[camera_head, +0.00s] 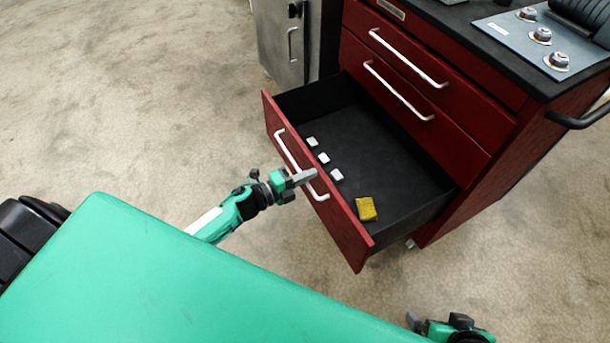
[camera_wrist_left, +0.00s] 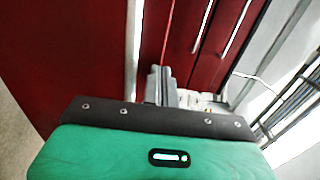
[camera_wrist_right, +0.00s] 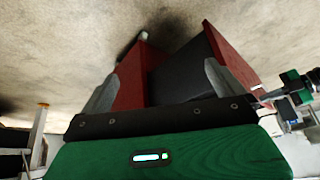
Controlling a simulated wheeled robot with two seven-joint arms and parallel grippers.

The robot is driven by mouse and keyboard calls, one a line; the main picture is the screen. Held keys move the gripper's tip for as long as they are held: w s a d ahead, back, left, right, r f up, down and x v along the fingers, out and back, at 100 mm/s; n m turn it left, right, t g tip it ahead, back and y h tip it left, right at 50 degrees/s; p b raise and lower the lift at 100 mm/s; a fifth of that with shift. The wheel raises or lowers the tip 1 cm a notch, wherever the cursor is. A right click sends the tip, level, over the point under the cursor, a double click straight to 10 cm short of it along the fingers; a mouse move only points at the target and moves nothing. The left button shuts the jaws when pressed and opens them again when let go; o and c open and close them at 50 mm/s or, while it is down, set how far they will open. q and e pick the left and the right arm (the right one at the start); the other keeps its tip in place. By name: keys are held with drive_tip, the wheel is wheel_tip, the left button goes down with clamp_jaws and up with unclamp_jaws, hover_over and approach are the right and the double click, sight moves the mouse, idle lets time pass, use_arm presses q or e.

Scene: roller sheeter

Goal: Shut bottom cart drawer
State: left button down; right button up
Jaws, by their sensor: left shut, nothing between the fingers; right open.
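The bottom drawer (camera_head: 330,196) of the red cart (camera_head: 480,125) stands pulled well out, with a red front and a white bar handle (camera_head: 291,158). My left gripper (camera_head: 305,177) is shut and empty, at the drawer front near the right part of the handle; I cannot tell whether it touches. In the left wrist view its fingers (camera_wrist_left: 158,85) are together beside the red front and a pale handle (camera_wrist_left: 133,50). My right gripper (camera_head: 412,322) is low at the bottom edge, apart from the drawer. In the right wrist view its fingers (camera_wrist_right: 152,85) are spread, with the drawer (camera_wrist_right: 180,75) beyond.
The drawer holds several small white blocks (camera_head: 323,158) and a yellow block (camera_head: 366,208). The two upper drawers (camera_head: 420,75) are shut. A grey cabinet (camera_head: 285,40) stands behind left. Knobs (camera_head: 541,36) are on the cart top. The floor left of the drawer is clear.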

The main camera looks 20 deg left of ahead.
use_arm(q)
drive_tip(key=shift+w, duration=0.1)
use_arm(e)
drive_tip(key=w+a+t+y+b, duration=0.5)
drive_tip(key=a+t, duration=0.3)
drive_tip(key=a, duration=0.3)
use_arm(q)
drive_tip(key=b+x, duration=0.2)
drive_tip(key=x, duration=2.6)
drive_tip(key=shift+b, duration=0.35)
use_arm(e)
drive_tip(key=w+d+r+t, duration=0.1)
drive_tip(key=w+r+t, duration=0.2)
drive_tip(key=r, duration=0.4)
drive_tip(key=shift+d+t, duration=0.4)
drive_tip(key=shift+t, duration=0.4)
drive_tip(key=shift+w, duration=0.1)
